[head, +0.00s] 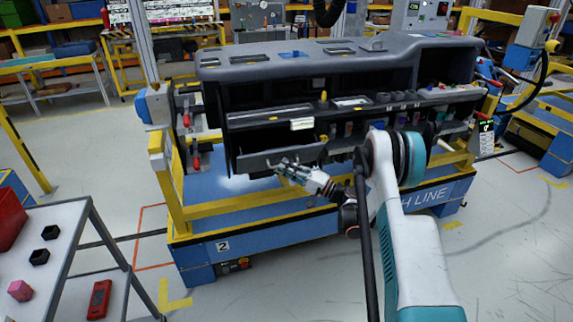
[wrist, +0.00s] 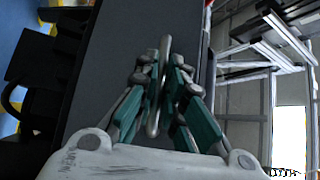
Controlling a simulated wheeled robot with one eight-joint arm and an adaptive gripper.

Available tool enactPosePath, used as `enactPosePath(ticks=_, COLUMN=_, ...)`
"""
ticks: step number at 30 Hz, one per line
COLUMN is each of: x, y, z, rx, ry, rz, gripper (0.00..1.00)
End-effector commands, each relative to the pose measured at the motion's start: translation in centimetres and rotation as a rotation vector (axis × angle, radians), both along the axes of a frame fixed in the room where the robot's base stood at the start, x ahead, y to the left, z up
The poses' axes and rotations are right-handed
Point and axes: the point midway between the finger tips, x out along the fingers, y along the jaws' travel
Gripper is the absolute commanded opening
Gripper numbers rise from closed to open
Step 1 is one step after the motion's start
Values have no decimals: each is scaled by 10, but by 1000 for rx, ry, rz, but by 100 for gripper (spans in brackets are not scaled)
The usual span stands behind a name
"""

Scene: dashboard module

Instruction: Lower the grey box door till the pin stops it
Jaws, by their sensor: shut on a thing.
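The grey box door (head: 252,160) is a long panel low on the left front of the dark dashboard module (head: 330,70). Its wide grey face (wrist: 108,75) fills the left middle of the wrist view. My gripper (head: 278,164) is at the front of the door, near its middle. In the wrist view its fingers (wrist: 158,72) are closed around a slim grey bar (wrist: 165,50), which looks like the door's handle. I cannot make out the stop pin for certain.
The module stands on a yellow and blue cart (head: 250,228). Red-handled tools (head: 194,161) are on its left side. A trolley (head: 60,235) with a red bin and small parts stands at front left. The floor between is clear.

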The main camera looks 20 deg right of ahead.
Motion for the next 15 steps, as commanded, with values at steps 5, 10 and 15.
enactPosePath(ticks=5, x=2, y=-1, z=-7, rx=-6, ry=4, rz=-7, gripper=0)
enactPosePath(ticks=10, x=2, y=-1, z=-8, rx=-7, ry=5, rz=-9, gripper=0)
enactPosePath(ticks=15, x=2, y=-1, z=-8, rx=-7, ry=5, rz=-9, gripper=0)
